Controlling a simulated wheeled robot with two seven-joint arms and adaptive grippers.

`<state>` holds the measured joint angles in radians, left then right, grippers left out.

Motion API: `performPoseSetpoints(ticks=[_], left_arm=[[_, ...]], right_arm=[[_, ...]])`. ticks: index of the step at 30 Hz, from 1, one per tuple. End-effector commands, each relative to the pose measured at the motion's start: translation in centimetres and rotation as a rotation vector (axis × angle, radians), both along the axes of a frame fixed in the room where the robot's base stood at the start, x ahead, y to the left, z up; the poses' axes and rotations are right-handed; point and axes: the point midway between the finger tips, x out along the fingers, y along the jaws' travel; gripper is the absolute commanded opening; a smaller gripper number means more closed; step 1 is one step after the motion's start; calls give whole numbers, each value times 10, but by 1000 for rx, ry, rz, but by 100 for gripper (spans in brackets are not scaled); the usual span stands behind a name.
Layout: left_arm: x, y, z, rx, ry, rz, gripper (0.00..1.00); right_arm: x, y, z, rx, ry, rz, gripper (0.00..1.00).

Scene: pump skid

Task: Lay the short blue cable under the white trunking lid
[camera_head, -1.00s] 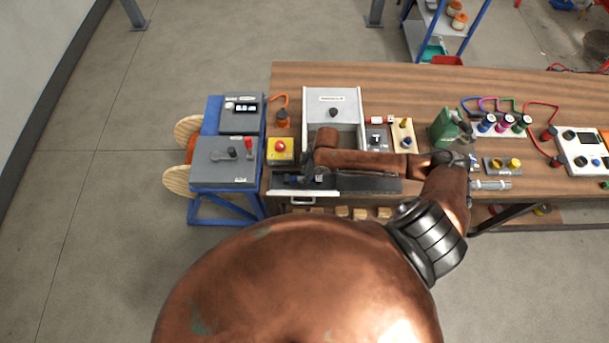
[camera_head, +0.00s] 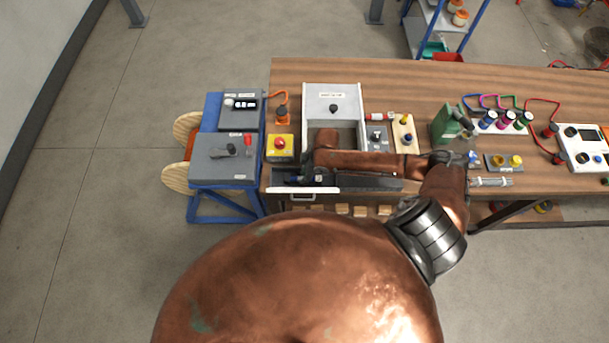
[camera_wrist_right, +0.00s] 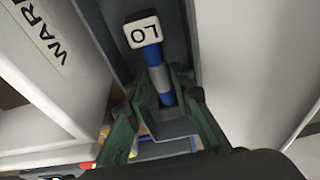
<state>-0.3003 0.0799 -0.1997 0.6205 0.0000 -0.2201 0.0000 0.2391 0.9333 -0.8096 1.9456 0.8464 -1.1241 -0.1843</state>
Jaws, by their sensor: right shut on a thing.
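The short blue cable (camera_wrist_right: 158,80) shows in the right wrist view, with a white tag marked "LO" at its far end and a pale band along it. My right gripper (camera_wrist_right: 172,112) has its green-padded fingers closed about the cable, over a dark channel. In the head view my right gripper (camera_head: 304,179) is at the dark trough along the table's front edge, largely hidden by my own arm. A white strip (camera_head: 303,190) runs along the trough's front; I cannot tell if it is the trunking lid. My left gripper is out of view.
A grey-white box (camera_head: 333,98) stands behind my right forearm. A yellow box with a red button (camera_head: 280,148) is left of it. The table's back strip is clear.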

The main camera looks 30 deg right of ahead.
Motion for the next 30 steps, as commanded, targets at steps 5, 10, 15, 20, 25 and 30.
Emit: performPoseSetpoints(ticks=[5, 10, 15, 20, 25, 30], left_arm=[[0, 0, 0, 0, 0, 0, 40], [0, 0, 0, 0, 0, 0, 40], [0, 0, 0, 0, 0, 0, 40], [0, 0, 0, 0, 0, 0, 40], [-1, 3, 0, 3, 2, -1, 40], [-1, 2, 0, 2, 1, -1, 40]], right_arm=[[0, 0, 0, 0, 0, 0, 0], [0, 0, 0, 0, 0, 0, 32], [0, 0, 0, 0, 0, 0, 42], [0, 0, 0, 0, 0, 0, 42], [0, 0, 0, -1, 1, 0, 42], [0, 0, 0, -1, 1, 0, 42]])
